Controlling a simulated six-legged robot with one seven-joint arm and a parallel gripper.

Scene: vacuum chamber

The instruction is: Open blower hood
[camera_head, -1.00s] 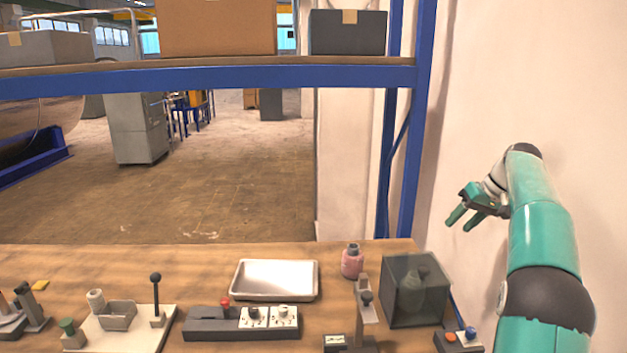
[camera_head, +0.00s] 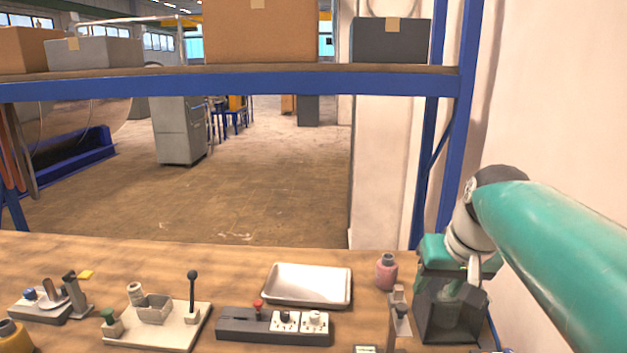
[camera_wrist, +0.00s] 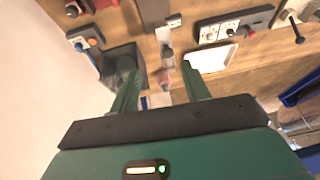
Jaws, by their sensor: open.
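A dark, see-through box (camera_head: 436,320), which looks like the blower hood, stands at the right end of the wooden bench. A greyish object inside it is only dimly visible. My gripper (camera_head: 458,268) is at the top of the box in the head view and covers part of it; I cannot tell whether they touch. In the wrist view my gripper (camera_wrist: 162,80) is open with nothing between its fingers. There the dark box (camera_wrist: 118,62) lies left of the fingers, partly behind the left one.
A pink bottle (camera_head: 386,272) and an upright grey stand (camera_head: 399,315) are close to the left of the box. A white tray (camera_head: 308,286), a grey switch block (camera_head: 272,326) and a lever plate (camera_head: 160,324) lie further left. A blue shelf frame (camera_head: 300,82) spans above the bench.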

